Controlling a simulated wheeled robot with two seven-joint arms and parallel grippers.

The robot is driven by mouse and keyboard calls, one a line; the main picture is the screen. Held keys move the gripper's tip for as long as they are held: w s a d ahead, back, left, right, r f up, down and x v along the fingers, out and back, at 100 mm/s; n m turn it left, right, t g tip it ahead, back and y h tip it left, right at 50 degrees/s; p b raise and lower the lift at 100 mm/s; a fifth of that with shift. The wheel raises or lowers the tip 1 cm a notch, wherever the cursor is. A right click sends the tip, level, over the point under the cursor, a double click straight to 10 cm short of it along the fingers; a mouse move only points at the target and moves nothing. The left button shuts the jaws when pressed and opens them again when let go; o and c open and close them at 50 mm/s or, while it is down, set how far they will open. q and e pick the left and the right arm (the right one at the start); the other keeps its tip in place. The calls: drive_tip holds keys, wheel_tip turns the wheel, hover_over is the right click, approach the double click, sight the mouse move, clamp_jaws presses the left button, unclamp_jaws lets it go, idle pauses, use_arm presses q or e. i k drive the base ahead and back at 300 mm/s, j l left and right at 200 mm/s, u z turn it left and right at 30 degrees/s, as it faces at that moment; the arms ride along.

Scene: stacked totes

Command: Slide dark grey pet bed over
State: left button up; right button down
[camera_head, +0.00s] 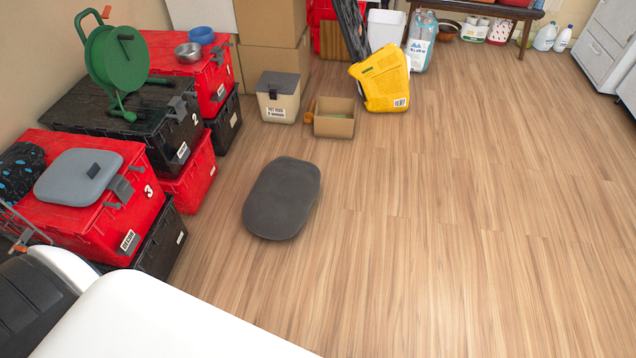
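The dark grey pet bed (282,198) lies flat on the wooden floor near the middle of the view. It is an oval pad with rounded ends, slightly angled, with its longer side running from upper right to lower left. Bare floor surrounds it, and nothing rests on it. Neither my left nor my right gripper shows in the head view, and nothing touches the bed.
Stacked red and black totes (150,212) stand left of the bed. Behind it are a lidded bin (278,103), an open cardboard box (334,126) and a yellow bag (384,88). The wooden floor (480,220) to the right is clear. White drawers (600,50) stand far right.

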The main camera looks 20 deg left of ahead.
sight(281, 199)
drive_tip(key=i+l+u, duration=0.1)
drive_tip(key=i+u, duration=0.35)
drive_tip(key=i+l+u, duration=0.15)
drive_tip(key=u, duration=0.25)
drive_tip(key=i+l+u, duration=0.3)
drive_tip(key=u, duration=0.15)
drive_tip(key=i+l+u, duration=0.25)
drive_tip(key=l+u, duration=0.2)
